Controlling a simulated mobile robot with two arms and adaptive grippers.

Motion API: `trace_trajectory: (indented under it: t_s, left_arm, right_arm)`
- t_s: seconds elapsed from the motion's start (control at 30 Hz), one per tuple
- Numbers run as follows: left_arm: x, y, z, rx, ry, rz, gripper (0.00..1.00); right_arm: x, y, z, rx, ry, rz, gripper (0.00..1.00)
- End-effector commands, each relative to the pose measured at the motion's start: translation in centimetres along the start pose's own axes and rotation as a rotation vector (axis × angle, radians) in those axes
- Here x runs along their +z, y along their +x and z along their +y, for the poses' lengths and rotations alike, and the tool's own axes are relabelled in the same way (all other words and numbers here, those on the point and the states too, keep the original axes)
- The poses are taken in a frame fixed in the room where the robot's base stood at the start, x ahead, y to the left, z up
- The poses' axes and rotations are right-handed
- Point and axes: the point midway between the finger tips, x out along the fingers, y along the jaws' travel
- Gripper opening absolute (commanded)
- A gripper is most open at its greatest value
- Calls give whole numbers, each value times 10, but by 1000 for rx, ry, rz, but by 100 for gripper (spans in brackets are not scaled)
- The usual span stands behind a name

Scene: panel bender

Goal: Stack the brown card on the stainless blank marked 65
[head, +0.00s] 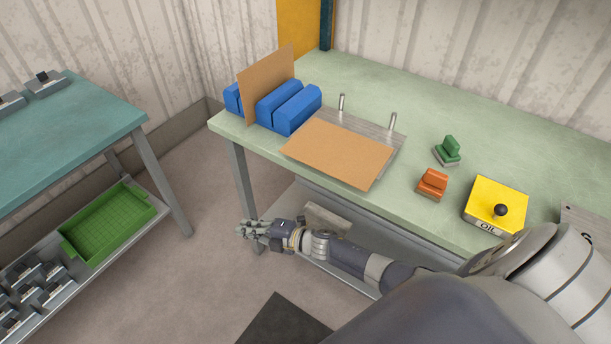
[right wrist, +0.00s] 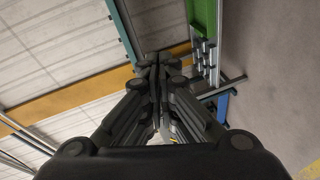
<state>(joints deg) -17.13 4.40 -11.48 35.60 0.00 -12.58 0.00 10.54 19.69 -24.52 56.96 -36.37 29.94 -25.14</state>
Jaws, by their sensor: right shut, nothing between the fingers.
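A brown card (head: 338,152) lies flat on a grey metal plate (head: 398,143) on the green bench, covering most of it. Two upright pins stand at the plate's back edge. A second brown card (head: 266,84) stands upright between the blue blocks (head: 290,105). No 65 mark is legible, so I cannot tell whether this plate is the blank. My right gripper (head: 243,231) is shut and empty, in front of the bench, apart from the cards. It also shows closed in the right wrist view (right wrist: 154,62). My left gripper is out of view.
Right of the plate are a green clamp-like piece (head: 448,151), an orange one (head: 433,184) and a yellow OIL box (head: 497,205). A grey plate (head: 592,228) lies at the right edge. A teal table (head: 70,130) stands left, with a green crate (head: 108,222) below.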

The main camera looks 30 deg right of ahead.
Motion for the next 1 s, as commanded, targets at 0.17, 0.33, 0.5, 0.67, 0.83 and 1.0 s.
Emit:
trace_trajectory:
  t_s: [0.17, 0.33, 0.5, 0.67, 0.83, 1.0]
  left_arm:
    - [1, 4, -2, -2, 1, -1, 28]
    - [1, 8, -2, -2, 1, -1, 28]
    - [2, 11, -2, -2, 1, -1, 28]
    - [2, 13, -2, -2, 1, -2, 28]
    - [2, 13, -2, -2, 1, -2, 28]
    - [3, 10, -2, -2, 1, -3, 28]
  right_arm:
    - [-80, 16, 147, 177, -773, 487, 0]
    - [-121, -29, 188, 209, -1469, 926, 0]
    - [-87, -94, 202, 58, -2048, 1364, 0]
    - [-31, -152, 230, -205, -2344, 1704, 0]
    - [1, -188, 255, -405, -2432, 1890, 0]
    - [8, -194, 253, -445, -2435, 1930, 0]
